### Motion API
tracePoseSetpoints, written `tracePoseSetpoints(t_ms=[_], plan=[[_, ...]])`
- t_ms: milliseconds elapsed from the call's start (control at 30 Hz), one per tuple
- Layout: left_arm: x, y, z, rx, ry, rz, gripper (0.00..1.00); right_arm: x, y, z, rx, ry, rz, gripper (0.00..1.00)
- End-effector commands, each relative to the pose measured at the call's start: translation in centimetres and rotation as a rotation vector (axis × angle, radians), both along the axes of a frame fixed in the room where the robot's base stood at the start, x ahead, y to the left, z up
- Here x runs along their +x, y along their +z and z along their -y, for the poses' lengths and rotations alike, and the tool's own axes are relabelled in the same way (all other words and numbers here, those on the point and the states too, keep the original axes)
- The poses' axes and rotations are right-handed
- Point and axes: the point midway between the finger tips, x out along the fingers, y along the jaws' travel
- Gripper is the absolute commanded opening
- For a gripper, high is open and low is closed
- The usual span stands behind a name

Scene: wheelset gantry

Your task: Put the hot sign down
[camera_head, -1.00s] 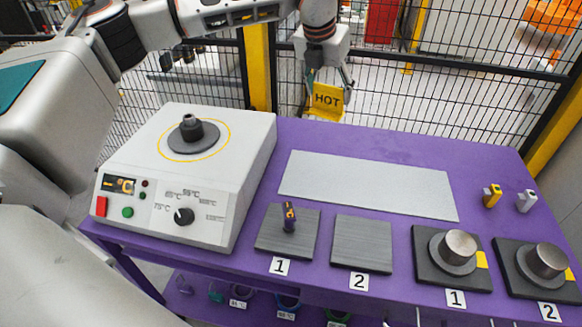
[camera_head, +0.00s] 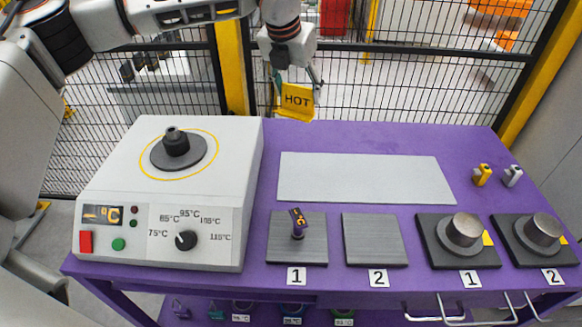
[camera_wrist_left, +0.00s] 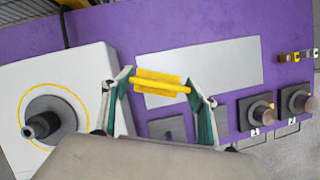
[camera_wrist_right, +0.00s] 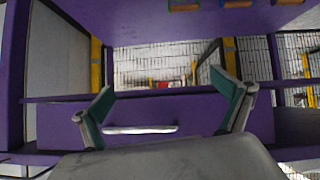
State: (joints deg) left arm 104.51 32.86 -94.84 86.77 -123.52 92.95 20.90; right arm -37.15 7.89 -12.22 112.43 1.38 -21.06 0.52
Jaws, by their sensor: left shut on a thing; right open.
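The yellow sign (camera_head: 296,101) with the word HOT is held in the air behind the back edge of the purple table, left of its middle. My left gripper (camera_head: 297,78) is shut on it. In the left wrist view the sign (camera_wrist_left: 160,82) spans between the two fingertips of my left gripper (camera_wrist_left: 158,84), seen edge-on above the table. My right gripper (camera_wrist_right: 166,98) is open and empty, low in front of the table; it shows only in the right wrist view, with a pale bar handle (camera_wrist_right: 139,129) beyond its fingers.
A white heater (camera_head: 160,235) with a dial and a round plate (camera_head: 178,150) stands at left. A bare grey sheet (camera_head: 365,178) lies mid-table. Wire fence (camera_head: 400,85) rises behind.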

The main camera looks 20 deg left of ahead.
Motion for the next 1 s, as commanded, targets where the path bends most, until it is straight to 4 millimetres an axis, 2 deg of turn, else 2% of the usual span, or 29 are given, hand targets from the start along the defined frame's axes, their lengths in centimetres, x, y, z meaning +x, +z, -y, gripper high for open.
tracePoseSetpoints(t_ms=[500,600,1000], plan=[[-0.1,-11.8,0.0,0.001,-0.001,-0.006,0.37,-0.1,-0.2,0.1,-0.003,0.0,-0.002,1.0],[-0.1,-13.7,0.0,0.002,-0.001,-0.004,0.37,-0.1,-0.2,0.1,-0.003,0.0,-0.002,1.0],[-0.1,-17.2,0.0,0.002,-0.001,-0.004,0.37,0.0,-0.1,0.1,-0.003,0.0,-0.001,1.0]])
